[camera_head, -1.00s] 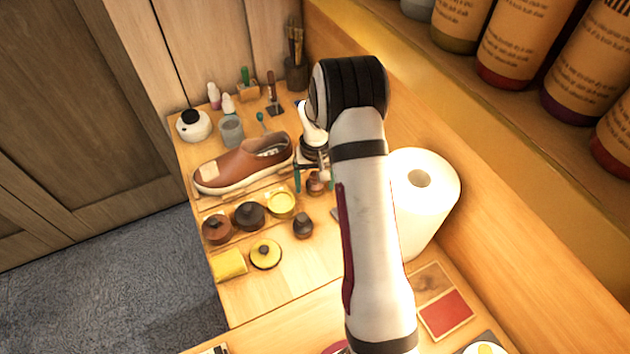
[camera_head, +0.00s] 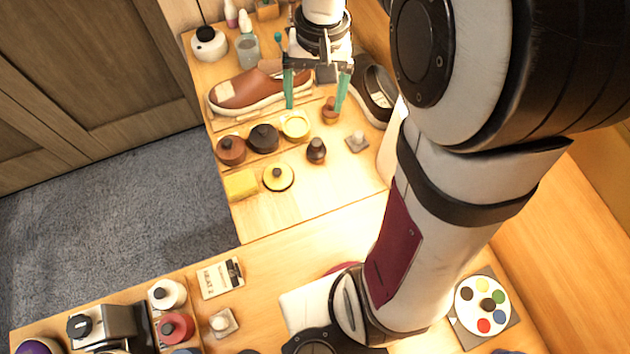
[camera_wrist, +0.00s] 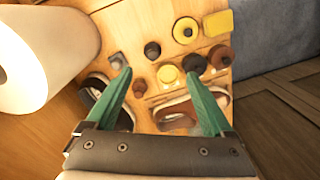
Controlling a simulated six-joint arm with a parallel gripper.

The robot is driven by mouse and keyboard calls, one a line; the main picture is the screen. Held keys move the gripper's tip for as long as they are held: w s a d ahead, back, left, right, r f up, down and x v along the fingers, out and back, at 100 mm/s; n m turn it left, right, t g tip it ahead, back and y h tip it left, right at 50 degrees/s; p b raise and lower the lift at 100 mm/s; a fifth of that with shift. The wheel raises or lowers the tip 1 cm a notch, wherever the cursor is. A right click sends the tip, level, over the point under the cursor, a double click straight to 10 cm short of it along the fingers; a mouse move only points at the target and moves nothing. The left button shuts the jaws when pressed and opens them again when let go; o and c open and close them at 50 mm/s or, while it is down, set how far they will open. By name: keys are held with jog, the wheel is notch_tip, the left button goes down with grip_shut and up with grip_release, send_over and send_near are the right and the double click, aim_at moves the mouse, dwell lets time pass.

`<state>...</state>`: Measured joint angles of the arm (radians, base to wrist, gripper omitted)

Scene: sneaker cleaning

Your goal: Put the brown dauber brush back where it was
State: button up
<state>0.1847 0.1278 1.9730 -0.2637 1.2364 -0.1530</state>
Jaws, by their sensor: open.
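My gripper (camera_head: 315,108) is open and empty above the table, by the front edge of the brown shoe (camera_head: 240,92). Its green fingers point down; they also show in the wrist view (camera_wrist: 158,73). A small brown wooden piece (camera_head: 330,110) stands close to the right finger and also shows in the wrist view (camera_wrist: 139,88). A darker brown knobbed piece (camera_head: 316,150) stands nearer the front and also shows in the wrist view (camera_wrist: 152,50). I cannot tell for sure which of these is the dauber brush. Neither is in my grip.
A row holds a brown round piece (camera_head: 231,151), a black one (camera_head: 264,139) and an open yellow tin (camera_head: 296,126). A yellow round piece (camera_head: 278,177), a yellow block (camera_head: 241,184) and a small grey block (camera_head: 357,141) are nearby. A dark shoe (camera_head: 375,88) lies right; a white roll (camera_wrist: 45,55) stands close.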

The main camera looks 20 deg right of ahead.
jog(key=s+a, duration=0.4)
jog(key=s, duration=0.5)
jog(key=s+a+y, duration=0.1)
jog(key=s+a, duration=0.3)
jog(key=s, duration=0.6)
jog(key=shift+r+m, duration=0.2)
jog(key=shift+m, duration=0.2)
